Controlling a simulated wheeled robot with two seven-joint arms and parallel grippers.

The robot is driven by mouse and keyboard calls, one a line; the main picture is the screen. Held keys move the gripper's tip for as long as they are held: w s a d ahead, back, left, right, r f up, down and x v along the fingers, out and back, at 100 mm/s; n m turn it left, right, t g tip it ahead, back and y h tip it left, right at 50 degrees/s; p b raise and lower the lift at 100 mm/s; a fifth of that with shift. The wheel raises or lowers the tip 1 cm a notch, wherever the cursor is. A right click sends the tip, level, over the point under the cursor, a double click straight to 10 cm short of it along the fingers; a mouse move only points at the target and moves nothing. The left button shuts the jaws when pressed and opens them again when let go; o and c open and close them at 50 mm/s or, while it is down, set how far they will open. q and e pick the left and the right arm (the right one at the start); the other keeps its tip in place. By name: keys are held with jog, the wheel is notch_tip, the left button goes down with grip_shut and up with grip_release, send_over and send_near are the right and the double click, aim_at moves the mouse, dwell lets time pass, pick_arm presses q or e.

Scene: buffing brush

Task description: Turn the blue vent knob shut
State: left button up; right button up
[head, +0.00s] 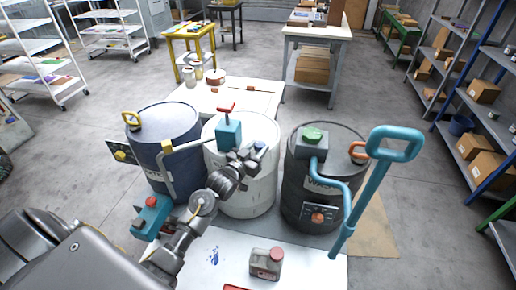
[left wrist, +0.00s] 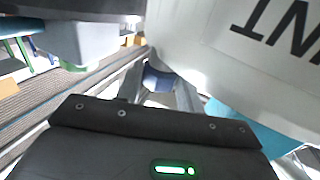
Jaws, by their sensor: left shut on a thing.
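The blue vent knob (head: 260,146) is on the front right of the white drum's top, small and partly hidden by my gripper. My left gripper (head: 250,155) reaches over the white drum (head: 250,190) and is shut on the knob. In the left wrist view, the dark blue knob (left wrist: 157,79) sits between the two grey fingers, with the white drum wall beside it. My right gripper is in neither view.
A teal pump head with a red top (head: 228,133) stands close left of my gripper. A blue-grey drum (head: 165,125) is left and a black drum (head: 308,190) right, with a large teal handle (head: 375,180). A grey canister (head: 266,262) stands in front.

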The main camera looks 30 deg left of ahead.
pick_arm(q)
jog(key=shift+a+m+g+h, duration=0.15)
jog(key=shift+m+g+h, duration=0.15)
jog(key=shift+m+h, duration=0.85)
jog(key=shift+h, duration=0.55)
jog(key=o, duration=1)
jog(key=b+v, duration=0.2)
jog(key=v, duration=0.8)
jog(key=shift+s, duration=0.35)
